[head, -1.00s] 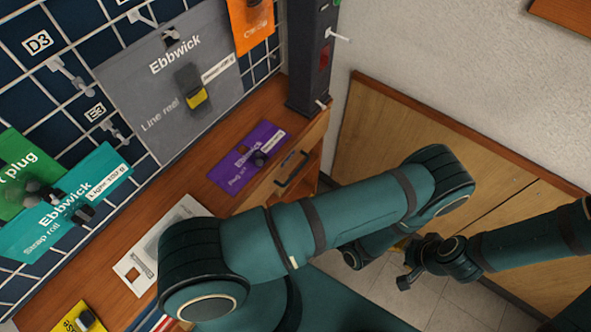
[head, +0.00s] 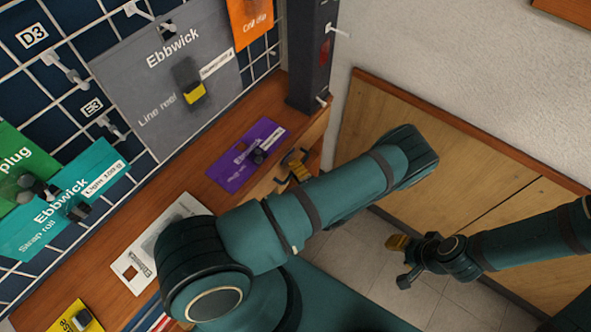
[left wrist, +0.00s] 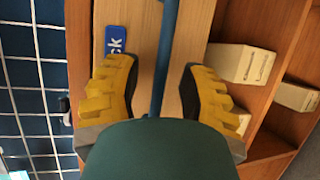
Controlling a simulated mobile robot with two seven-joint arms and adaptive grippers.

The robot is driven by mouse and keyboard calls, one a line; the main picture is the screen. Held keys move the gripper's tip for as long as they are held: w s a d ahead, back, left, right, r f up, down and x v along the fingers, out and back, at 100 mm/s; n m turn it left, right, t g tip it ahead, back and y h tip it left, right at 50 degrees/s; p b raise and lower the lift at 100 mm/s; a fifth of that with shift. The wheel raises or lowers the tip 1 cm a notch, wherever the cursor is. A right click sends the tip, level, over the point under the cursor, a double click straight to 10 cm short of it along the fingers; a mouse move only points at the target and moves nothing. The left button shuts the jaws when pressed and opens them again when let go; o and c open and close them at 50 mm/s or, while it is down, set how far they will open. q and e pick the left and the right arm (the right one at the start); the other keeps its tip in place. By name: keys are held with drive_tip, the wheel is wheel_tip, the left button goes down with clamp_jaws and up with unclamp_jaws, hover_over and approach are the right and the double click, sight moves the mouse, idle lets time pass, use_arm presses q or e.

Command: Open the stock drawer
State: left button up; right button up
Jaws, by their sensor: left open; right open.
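The stock drawer's wooden front (left wrist: 143,45) shows in the left wrist view, with a blue label (left wrist: 115,41) ending in "ck". A blue bar, apparently its handle (left wrist: 169,45), runs between the yellow fingers of my left gripper (left wrist: 158,92). The fingers are open on either side of the bar, with gaps showing. In the head view my left gripper (head: 294,168) is at the drawer front below the bench top, and my arm and fingers hide most of the front and handle. My right gripper (head: 401,262) is open and empty, low over the floor at right.
The bench top (head: 185,180) carries a purple card (head: 246,155) above the drawer. A dark post (head: 312,55) stands at the bench end. Open shelves beside the drawer hold pale boxes (left wrist: 240,64). Wooden panels (head: 420,150) line the wall; tiled floor lies below.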

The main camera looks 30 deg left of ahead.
use_arm(q)
drive_tip(key=shift+w+a, duration=0.15)
drive_tip(key=shift+a, duration=0.15)
clamp_jaws()
drive_tip(key=shift+d, duration=0.1)
